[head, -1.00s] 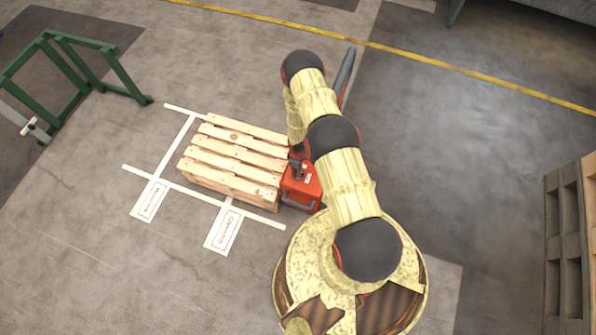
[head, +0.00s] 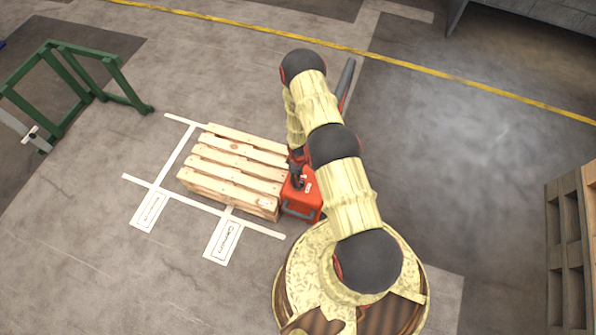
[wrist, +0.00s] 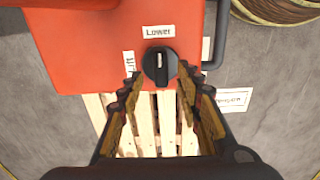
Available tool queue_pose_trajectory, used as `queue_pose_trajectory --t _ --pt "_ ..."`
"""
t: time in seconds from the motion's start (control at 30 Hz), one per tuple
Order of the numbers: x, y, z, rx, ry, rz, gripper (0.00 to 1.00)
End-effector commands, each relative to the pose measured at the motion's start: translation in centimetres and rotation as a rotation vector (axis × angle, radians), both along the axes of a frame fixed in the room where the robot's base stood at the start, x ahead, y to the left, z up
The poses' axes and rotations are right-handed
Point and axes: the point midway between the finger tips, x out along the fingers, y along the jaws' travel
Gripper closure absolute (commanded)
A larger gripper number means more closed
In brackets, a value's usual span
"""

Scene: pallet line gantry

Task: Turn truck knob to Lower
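The red pallet truck (head: 301,203) stands at the right end of the wooden pallet in the head view. In the wrist view its red housing (wrist: 85,50) carries a round black knob (wrist: 160,66). The knob's raised bar stands upright in the picture, with a pale line toward the white "Lower" label (wrist: 158,31) above it. A second label (wrist: 129,64), left of the knob, is partly covered by a finger. My gripper (wrist: 159,82) is open, its fingertips on either side of the knob's lower part. I cannot tell whether they touch it.
The wooden pallet (head: 236,165) lies beside the truck, within white floor markings (head: 172,192). A green frame (head: 70,85) stands at the far left. Stacked pallets (head: 572,235) stand at the right edge. The grey floor (head: 470,170) between is clear.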

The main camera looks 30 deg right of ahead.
Motion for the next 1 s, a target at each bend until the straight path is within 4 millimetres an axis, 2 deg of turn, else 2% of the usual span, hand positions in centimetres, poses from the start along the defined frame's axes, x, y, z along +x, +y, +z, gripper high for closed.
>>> queue_pose_trajectory --t 0.13,0.53,0.73,1.0 --pt "-0.1 0.0 2.4 -0.001 0.0 -0.001 0.65" --pt "-0.1 0.0 6.8 -0.001 0.0 -0.001 0.65" --pt "-0.1 0.0 7.9 0.0 0.001 0.0 0.65" --pt "-0.1 0.0 8.0 0.001 0.002 0.0 0.65"
